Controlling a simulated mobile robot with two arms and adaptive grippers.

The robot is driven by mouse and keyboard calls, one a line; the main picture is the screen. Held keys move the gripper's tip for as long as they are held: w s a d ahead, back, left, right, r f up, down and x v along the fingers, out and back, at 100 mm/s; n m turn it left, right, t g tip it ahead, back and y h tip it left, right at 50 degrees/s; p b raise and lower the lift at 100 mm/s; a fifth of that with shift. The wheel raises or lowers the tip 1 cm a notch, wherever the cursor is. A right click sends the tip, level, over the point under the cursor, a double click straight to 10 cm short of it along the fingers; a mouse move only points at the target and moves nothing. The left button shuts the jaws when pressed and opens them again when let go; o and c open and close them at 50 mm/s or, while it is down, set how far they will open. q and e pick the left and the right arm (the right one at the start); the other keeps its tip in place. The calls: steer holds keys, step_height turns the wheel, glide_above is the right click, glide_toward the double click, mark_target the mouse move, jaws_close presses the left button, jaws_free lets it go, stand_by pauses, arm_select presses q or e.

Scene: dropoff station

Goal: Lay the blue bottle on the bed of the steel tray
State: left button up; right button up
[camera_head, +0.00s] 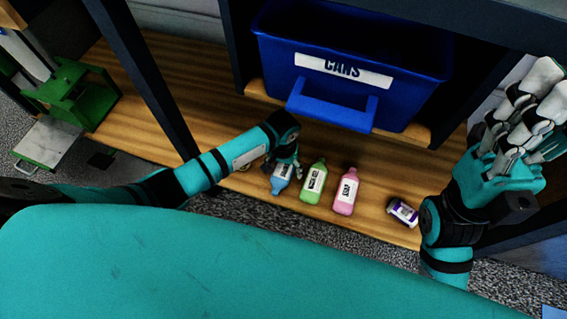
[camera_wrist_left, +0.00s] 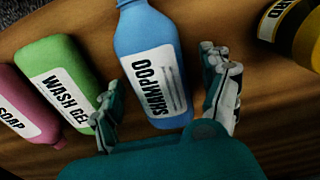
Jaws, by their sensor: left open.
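The blue bottle (camera_head: 281,178), labelled SHAMPOO, is on the wooden shelf, partly hidden by my left gripper (camera_head: 285,168). In the left wrist view the blue bottle (camera_wrist_left: 148,58) lies between the spread fingers of my left gripper (camera_wrist_left: 163,88). The gripper is open; I cannot tell if a finger touches it. A flat grey metal-looking plate (camera_head: 47,141) at the far left may be the steel tray. My right gripper (camera_head: 522,112) is raised at the right, away from the bottles; its jaw state is unclear.
A green bottle (camera_head: 314,182) and pink bottle (camera_head: 344,191) are right of the blue one. A yellow-and-black container (camera_wrist_left: 299,31) is on its other side. A small purple-and-white container (camera_head: 402,211) lies farther right. A blue CANS bin (camera_head: 420,92) is behind; a dark post (camera_head: 150,75) stands left.

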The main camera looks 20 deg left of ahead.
mark_target(284, 170)
arm_select(q)
step_height(284, 170, up, 12)
stand_by(0.4)
